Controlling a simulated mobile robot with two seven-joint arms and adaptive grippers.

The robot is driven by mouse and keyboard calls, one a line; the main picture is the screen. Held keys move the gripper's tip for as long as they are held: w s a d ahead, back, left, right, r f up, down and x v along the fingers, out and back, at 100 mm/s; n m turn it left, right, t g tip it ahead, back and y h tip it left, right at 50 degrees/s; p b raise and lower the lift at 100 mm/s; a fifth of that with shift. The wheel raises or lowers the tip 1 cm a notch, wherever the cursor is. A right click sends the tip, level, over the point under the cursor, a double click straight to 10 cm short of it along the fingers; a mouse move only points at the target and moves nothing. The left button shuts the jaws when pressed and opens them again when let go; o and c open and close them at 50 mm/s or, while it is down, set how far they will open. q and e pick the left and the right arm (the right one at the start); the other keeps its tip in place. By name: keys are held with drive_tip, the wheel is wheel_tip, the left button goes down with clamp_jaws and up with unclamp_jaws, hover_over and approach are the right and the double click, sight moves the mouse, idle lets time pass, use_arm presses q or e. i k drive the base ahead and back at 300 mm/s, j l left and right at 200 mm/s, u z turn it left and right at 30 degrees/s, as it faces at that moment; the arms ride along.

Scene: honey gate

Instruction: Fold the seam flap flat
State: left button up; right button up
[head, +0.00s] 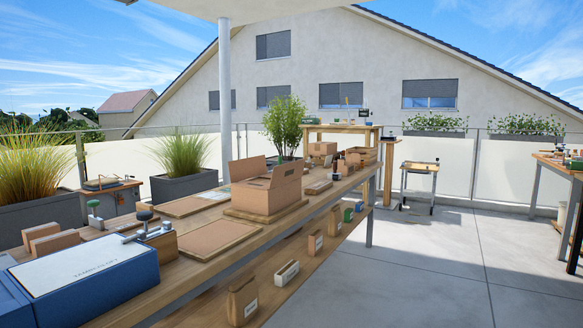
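A brown cardboard box (268,197) stands on a wooden board (232,213) on the long workbench. Its top is partly open. One flap (247,169) stands up at its left end, and another flap (286,173) with a dark mark on it rises at the right. I cannot tell for sure which one is the seam flap. The inside of the box is mostly hidden. Neither of my grippers shows in the head view.
The long workbench (190,248) runs from front left into the distance. A blue box with a white lid (85,270) and a black-knobbed tool (145,228) stand nearer. A flat board (217,240) lies before the cardboard box. Floor (420,265) at right is clear.

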sight(282, 174)
drive_tip(key=l+u, duration=0.1)
drive_tip(key=u, duration=0.25)
drive_tip(key=i+l+u, duration=0.1)
drive_tip(key=u, duration=0.2)
drive_tip(key=l+u, duration=0.2)
drive_tip(key=u, duration=0.15)
drive_tip(key=l+u, duration=0.3)
drive_tip(key=l, duration=0.25)
drive_tip(key=l+u, duration=0.3)
drive_tip(key=l, duration=0.6)
drive_tip(key=k+l+u, duration=0.15)
drive_tip(key=l, duration=0.6)
drive_tip(key=k+u, duration=0.05)
